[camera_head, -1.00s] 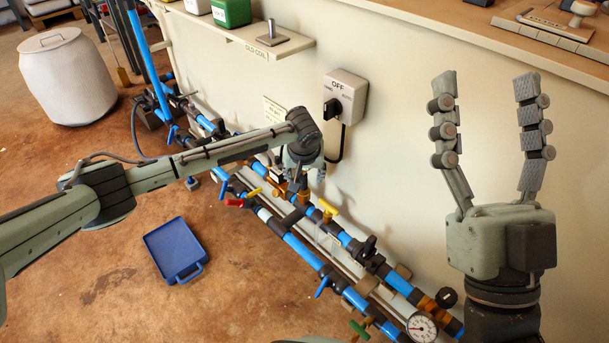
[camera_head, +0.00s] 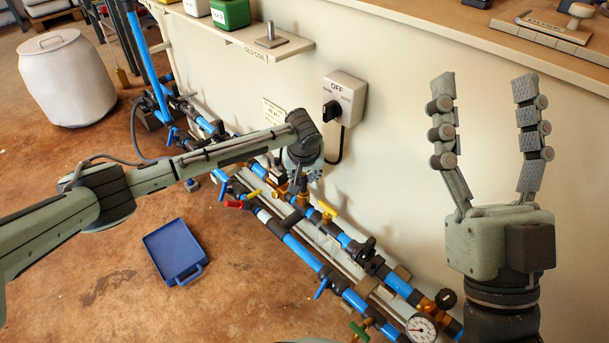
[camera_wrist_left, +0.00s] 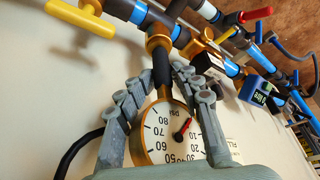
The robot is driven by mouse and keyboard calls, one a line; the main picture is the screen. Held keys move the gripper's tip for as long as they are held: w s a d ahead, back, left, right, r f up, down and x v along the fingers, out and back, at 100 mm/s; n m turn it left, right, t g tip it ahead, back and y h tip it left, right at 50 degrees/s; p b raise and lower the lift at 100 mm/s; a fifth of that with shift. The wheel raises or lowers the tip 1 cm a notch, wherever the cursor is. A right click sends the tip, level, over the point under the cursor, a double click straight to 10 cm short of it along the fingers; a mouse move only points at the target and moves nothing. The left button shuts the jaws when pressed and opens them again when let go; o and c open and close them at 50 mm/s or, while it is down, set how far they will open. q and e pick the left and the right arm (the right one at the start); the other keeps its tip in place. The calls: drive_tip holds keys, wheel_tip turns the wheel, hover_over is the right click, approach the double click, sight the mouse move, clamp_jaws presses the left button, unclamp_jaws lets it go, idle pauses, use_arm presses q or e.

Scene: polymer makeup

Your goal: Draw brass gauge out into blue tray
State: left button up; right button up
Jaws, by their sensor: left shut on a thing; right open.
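The brass gauge (camera_wrist_left: 171,133) shows its white psi dial and gold rim in the left wrist view. Its dark stem runs up to a brass fitting (camera_wrist_left: 158,40) on the blue pipe, and it looks in line with that fitting. My left gripper (camera_wrist_left: 158,78) has a finger on each side of the gauge and stem and is shut on it. In the head view my left gripper (camera_head: 302,178) is low by the wall over the pipes and hides the gauge. The blue tray (camera_head: 172,248) lies empty on the floor. My right gripper (camera_head: 493,90) is open, empty and raised.
Parallel blue pipes (camera_head: 300,245) with yellow, red and blue valve handles run along the wall. Another gauge (camera_head: 421,328) sits at their near end. A switch box (camera_head: 345,97) and a shelf (camera_head: 250,38) are on the wall. The floor around the tray is clear.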

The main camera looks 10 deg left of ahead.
use_arm(q)
drive_tip(key=shift+a+r, duration=0.2)
drive_tip(key=shift+r, duration=0.1)
clamp_jaws()
drive_tip(key=shift+d+r+p, duration=0.3)
drive_tip(key=shift+r+p, duration=0.05)
drive_tip(key=shift+p, duration=0.55)
drive_tip(key=shift+r, duration=0.1)
drive_tip(key=shift+d+r+p, duration=0.1)
drive_tip(key=shift+r+p, duration=0.7)
drive_tip(key=shift+p, duration=0.3)
drive_tip(key=shift+a+r+p, duration=0.25)
drive_tip(key=shift+r+p, duration=0.95)
drive_tip(key=shift+p, duration=0.4)
drive_tip(key=shift+s+f, duration=0.1)
